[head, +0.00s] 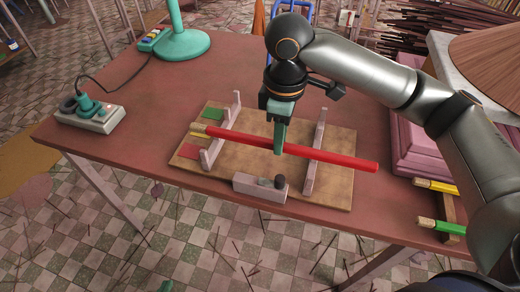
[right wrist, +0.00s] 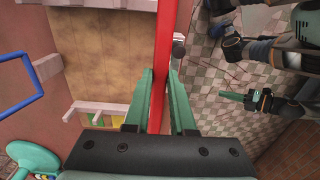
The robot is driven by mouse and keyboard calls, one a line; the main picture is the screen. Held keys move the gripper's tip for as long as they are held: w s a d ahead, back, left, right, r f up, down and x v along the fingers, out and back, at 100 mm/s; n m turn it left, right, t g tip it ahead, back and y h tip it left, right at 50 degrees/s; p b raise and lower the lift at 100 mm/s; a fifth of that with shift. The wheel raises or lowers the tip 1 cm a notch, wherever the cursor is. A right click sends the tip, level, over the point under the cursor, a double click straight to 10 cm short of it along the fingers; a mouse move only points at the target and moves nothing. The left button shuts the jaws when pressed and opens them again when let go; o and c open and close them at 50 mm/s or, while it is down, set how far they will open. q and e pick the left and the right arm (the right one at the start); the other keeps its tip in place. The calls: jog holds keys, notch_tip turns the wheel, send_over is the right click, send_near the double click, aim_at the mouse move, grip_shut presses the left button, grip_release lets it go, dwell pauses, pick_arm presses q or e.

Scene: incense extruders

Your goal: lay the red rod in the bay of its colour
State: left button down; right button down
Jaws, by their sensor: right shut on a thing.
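The red rod (head: 335,157) has a pale wooden left end and crosses the wooden rack board (head: 240,160) from left to right. My right gripper (head: 279,150) is shut on it near its middle; the right wrist view shows the rod (right wrist: 163,60) between the green fingers (right wrist: 158,85). The rack has two pale notched rails, left (head: 215,150) and right (head: 314,160). Green (head: 212,114), yellow and red (head: 190,151) patches mark the bays. The rod's left end covers part of the yellow patch. I cannot tell whether it touches the rails. My left gripper (right wrist: 245,97) shows in the right wrist view.
A yellow rod (head: 437,186) and a green rod (head: 441,226) lie on a holder at the table's right edge, near pink boxes (head: 420,145). A grey block with a dark knob (head: 260,188) stands at the board's front. A switch box (head: 92,117) and lamp base (head: 183,45) stand left and behind.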

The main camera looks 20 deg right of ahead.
jog(key=w+f, duration=0.1)
jog(key=f, duration=0.1)
jog(key=w+a+f, duration=0.1)
jog(key=w+f, duration=0.1)
jog(key=w+a+f, duration=0.1)
jog(key=w+f, duration=0.1)
jog(key=shift+w+a+f, duration=0.25)
jog(key=shift+f, duration=0.15)
notch_tip(320, 180, down, 3)
jog(key=shift+r, duration=0.15)
jog(key=shift+f, duration=0.4)
jog(key=c, duration=0.8)
grip_release()
jog(key=shift+f, duration=0.1)
jog(key=shift+o, duration=0.2)
